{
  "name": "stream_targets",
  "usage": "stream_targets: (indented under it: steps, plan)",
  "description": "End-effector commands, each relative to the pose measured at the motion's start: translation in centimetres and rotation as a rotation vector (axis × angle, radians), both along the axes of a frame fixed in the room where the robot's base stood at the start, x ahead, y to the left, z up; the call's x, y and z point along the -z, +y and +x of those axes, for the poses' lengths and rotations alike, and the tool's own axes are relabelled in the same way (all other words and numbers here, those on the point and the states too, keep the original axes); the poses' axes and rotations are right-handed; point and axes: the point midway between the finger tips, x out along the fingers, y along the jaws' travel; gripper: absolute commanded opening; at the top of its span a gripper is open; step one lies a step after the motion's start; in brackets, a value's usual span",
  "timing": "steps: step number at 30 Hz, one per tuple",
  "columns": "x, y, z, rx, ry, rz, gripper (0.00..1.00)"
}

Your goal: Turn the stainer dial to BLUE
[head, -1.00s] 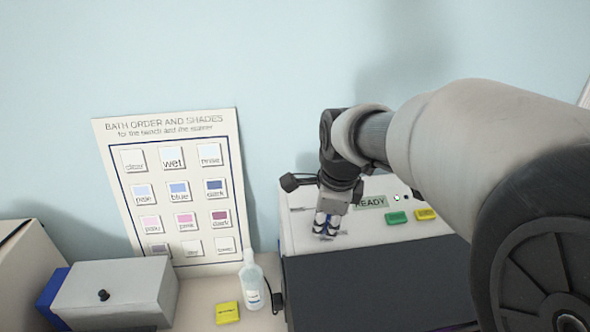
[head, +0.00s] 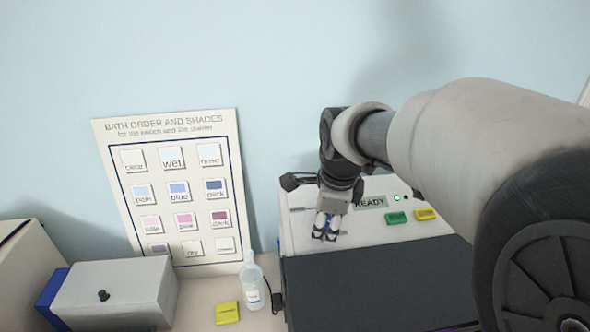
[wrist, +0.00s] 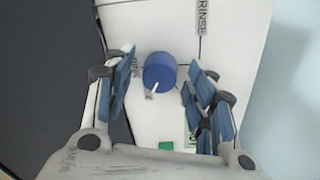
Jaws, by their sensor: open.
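The stainer dial is a round blue knob (wrist: 158,72) with a white pointer mark on its rim, aimed down and slightly left in the wrist view. My gripper (wrist: 160,95) is open, with one blue-padded finger on each side of the knob and a gap on both sides. In the head view my gripper (head: 326,236) is low in front of the stainer's white panel (head: 300,235) and hides the dial. A RINSE label (wrist: 202,17) shows beyond the knob. Other labels beside the knob are partly hidden and I cannot read them.
A READY display (head: 370,202), a green button (head: 398,218) and a yellow button (head: 425,214) are right of my gripper. The stainer's dark top (head: 380,285) lies in front.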

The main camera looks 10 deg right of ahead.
Motion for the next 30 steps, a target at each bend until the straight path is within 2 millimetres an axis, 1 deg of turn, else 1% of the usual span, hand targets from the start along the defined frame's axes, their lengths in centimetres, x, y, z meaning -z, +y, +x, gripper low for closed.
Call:
stream_targets:
  steps: [5, 12, 16, 21, 30]
  plan:
    - [-2.5, 0.0, -0.7, 0.0, -0.008, 0.001, 0.51]
    - [-7.4, 0.1, -2.4, 0.0, -0.007, 0.0, 0.51]
    - [-9.5, 0.1, -3.1, 0.0, -0.006, 0.0, 0.51]
    - [-10.9, 0.1, -3.7, 0.0, -0.002, 0.0, 0.51]
    - [-11.2, 0.1, -3.8, 0.0, -0.001, 0.0, 0.51]
